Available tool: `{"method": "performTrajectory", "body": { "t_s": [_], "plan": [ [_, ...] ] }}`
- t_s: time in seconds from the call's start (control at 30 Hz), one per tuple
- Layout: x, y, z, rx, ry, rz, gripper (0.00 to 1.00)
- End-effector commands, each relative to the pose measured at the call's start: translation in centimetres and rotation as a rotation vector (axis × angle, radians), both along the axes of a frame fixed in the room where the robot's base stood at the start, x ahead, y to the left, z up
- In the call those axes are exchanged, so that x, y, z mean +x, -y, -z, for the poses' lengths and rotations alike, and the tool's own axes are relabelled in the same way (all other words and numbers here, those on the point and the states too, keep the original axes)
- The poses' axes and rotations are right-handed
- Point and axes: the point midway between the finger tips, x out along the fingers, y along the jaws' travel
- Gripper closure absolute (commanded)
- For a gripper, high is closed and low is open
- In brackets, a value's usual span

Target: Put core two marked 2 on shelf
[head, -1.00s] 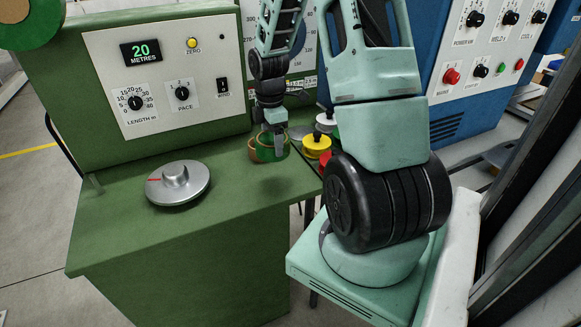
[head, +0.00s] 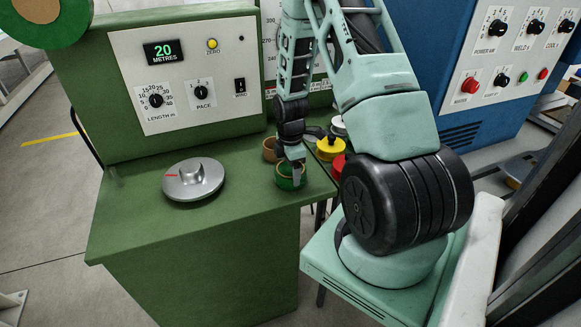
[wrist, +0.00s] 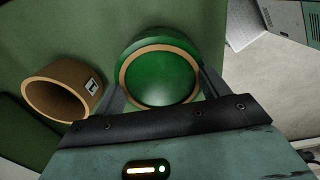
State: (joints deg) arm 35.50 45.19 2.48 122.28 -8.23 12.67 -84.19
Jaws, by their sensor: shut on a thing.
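My gripper (head: 296,182) points down over the green table, with its fingers shut on a green core with a tan rim (head: 290,176). In the wrist view the same green core (wrist: 160,75) sits between the two fingers (wrist: 160,95). No number shows on its visible side. I cannot tell whether it touches the table. No shelf can be made out clearly.
A round metal knob disc (head: 193,181) sits on the table (head: 130,222) to the left. A yellow spool (head: 329,149), a red one (head: 339,166) and a white one (head: 339,127) stand behind my arm. Control panels rise at the back.

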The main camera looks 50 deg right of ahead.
Motion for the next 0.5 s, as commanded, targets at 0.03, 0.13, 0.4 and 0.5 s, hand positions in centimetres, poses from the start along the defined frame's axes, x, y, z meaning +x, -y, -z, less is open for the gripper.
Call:
{"method": "performTrajectory", "body": {
  "t_s": [0.03, 0.13, 0.4, 0.5],
  "plan": [
    [0.03, 0.02, -0.02, -0.001, 0.001, 0.000, 0.49],
    [0.02, 0.01, -0.01, 0.000, 0.000, 0.000, 0.49],
    [0.01, 0.01, 0.26, 0.000, 0.000, -0.001, 0.04],
    [0.01, 0.01, 0.26, 0.000, 0.000, -0.001, 0.04]
  ]
}}
